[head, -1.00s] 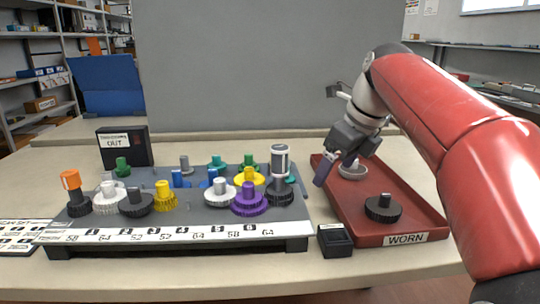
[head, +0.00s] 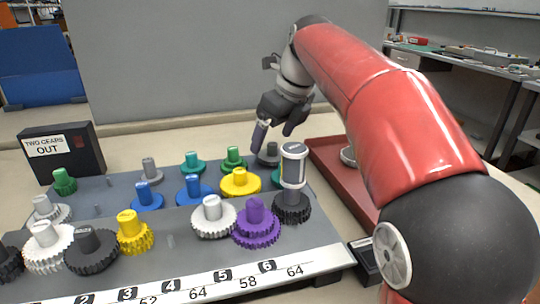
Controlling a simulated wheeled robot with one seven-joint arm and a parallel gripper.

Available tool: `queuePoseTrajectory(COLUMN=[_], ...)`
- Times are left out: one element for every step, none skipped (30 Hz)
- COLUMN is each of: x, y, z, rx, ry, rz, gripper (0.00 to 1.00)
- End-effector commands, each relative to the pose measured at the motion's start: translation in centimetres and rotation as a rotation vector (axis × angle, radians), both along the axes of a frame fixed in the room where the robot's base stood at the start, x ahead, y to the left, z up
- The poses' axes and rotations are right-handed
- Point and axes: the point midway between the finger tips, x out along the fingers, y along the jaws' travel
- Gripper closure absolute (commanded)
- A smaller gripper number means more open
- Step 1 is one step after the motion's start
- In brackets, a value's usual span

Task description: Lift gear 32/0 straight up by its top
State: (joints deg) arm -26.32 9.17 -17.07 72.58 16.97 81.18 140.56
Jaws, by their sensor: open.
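No readable label in view says 32/0, so I cannot tell for certain which gear it is. My gripper (head: 274,138) is open at the back right of the grey gear board (head: 205,266). Its fingers point down, just above or around a small dark grey gear (head: 268,159) with a knob on top; I cannot tell whether they touch it. One purple-grey finger shows on the left, the other on the right. Small green gears (head: 233,158) and (head: 193,163) stand to the left in the same back area. Nothing shows held.
A tall grey-and-white cylinder (head: 293,165) stands on a dark gear close in front of my gripper. Yellow (head: 240,183), blue (head: 194,190), white (head: 213,217) and purple (head: 256,224) gears crowd the board. A red tray (head: 338,178) lies right, partly hidden by my arm. A black box (head: 63,152) stands left.

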Motion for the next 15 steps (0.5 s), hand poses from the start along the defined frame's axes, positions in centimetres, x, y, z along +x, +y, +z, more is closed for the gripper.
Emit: queuePoseTrajectory(x=[0.2,0.3,0.5,0.6,0.7,0.8,0.9,0.9,1.0,1.0,1.1,1.1,1.1,1.1,1.1], y=[0.0,-0.1,-0.1,-0.1,0.1,0.3,0.4,0.5,0.5,0.6,0.6,0.6,0.6,0.6,0.6], z=[-1.0,-1.5,-2.1,-2.6,-2.9,-3.3,-3.6,-3.8,-4.0,-4.1,-4.1,-4.2,-4.1,-4.1,-4.1], rx=[-0.001,-0.001,-0.001,-0.001,-0.001,0.0,-0.001,-0.001,-0.001,-0.001,0.0,-0.001,-0.001,-0.001,-0.001], ry=[0.002,0.004,0.002,0.002,0.002,0.001,0.001,0.001,0.001,0.0,-0.001,-0.001,-0.001,-0.001,-0.001], rz=[-0.001,0.0,-0.001,-0.001,0.002,0.001,0.002,0.002,0.002,0.002,0.002,0.001,0.001,0.001,0.001], gripper=[0.18,0.18,0.18,0.18,0.18,0.18,0.18,0.18,0.18,0.18,0.18,0.18,0.18,0.18,0.18])
